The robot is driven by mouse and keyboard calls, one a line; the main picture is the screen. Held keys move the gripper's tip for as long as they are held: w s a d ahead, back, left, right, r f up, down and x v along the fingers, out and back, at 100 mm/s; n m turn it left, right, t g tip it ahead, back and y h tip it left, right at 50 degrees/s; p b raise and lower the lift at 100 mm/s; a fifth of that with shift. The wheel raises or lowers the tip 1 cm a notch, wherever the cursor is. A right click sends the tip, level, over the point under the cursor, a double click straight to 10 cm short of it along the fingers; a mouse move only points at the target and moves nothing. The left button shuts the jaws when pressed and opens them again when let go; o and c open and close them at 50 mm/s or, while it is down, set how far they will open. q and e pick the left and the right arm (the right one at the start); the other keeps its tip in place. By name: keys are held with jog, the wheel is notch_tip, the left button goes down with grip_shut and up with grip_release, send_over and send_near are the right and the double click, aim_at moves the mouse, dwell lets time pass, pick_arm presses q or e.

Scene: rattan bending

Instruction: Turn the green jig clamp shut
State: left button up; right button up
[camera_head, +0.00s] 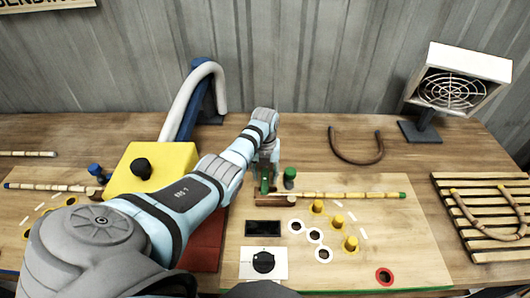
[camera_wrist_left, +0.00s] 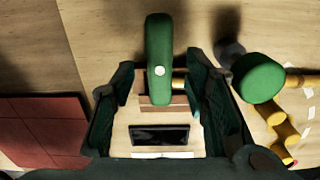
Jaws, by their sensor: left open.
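The green jig clamp (camera_head: 264,187) stands at the left end of a wooden block on the jig board. In the left wrist view its green lever (camera_wrist_left: 158,48), with a white dot, lies lengthwise between the fingers of my left gripper (camera_wrist_left: 157,75). The fingers are spread, with a gap on both sides of the lever. In the head view my left gripper (camera_head: 267,168) is over the clamp and partly hides it. A rattan pole (camera_head: 360,195) with a green right tip runs right from the clamp; its near end (camera_wrist_left: 180,84) shows beside the lever. My right gripper is not in view.
A round green knob (camera_head: 290,176) stands close right of the clamp and shows in the wrist view (camera_wrist_left: 262,78). Yellow pegs (camera_head: 338,221) stand on the board.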

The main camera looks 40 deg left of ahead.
aim_at(265, 179)
pick_arm(q)
notch_tip(265, 179, up, 10)
jog(key=shift+r, duration=0.15)
jog(key=shift+a, duration=0.15)
